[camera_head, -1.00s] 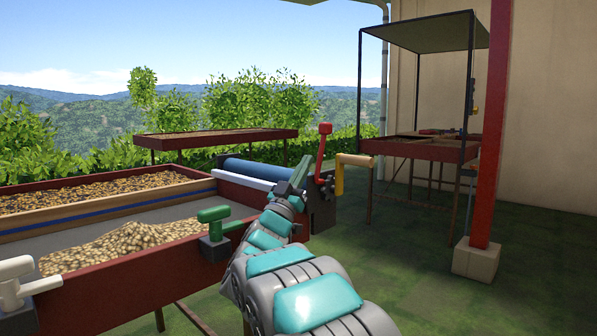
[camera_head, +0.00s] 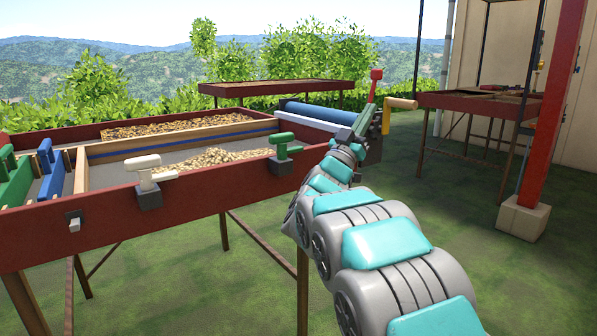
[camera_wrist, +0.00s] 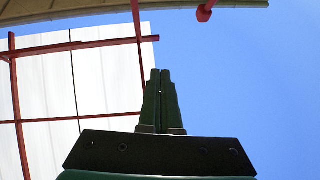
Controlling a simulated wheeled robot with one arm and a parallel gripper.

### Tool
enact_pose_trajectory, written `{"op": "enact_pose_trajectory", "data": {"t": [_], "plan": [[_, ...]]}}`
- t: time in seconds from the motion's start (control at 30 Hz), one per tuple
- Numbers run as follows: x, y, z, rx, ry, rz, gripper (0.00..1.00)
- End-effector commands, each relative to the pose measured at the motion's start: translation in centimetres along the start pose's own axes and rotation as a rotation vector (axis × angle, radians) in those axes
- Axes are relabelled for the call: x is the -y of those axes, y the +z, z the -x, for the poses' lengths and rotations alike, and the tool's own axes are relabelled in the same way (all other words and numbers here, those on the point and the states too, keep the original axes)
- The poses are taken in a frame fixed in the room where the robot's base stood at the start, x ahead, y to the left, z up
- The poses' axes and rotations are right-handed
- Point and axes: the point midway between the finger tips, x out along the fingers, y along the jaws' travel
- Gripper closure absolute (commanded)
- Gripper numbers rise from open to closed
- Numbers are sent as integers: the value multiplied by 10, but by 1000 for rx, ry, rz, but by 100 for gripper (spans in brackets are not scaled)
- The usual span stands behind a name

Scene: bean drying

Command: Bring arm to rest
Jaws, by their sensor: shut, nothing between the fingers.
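My arm reaches forward from the lower right in the head view. My gripper (camera_wrist: 161,78) is shut and empty in the wrist view, its two dark green fingers together and pointing up at the sky. In the head view my gripper (camera_head: 369,112) shows beside the red-knobbed lever at the right end of the drying table (camera_head: 130,222). I cannot tell whether it touches anything there.
Green (camera_head: 282,147) and white (camera_head: 147,174) handles stand on the table's front edge. Beans (camera_head: 235,157) lie heaped inside. A red post (camera_head: 548,110) on a pale block and another table (camera_head: 480,105) stand at right. Grass between is clear.

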Motion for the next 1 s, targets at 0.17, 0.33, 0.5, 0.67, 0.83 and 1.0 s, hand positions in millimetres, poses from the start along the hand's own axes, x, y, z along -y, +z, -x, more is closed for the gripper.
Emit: {"op": "enact_pose_trajectory", "data": {"t": [0.17,0.33,0.5,0.67,0.83,1.0], "plan": [[8,5,-1,48,-67,-19,100],[16,10,2,110,-149,-41,100],[28,19,10,200,-258,-65,100],[38,29,30,331,-398,-93,100],[42,49,82,563,-598,-109,100],[23,68,159,840,-773,-95,100]]}}
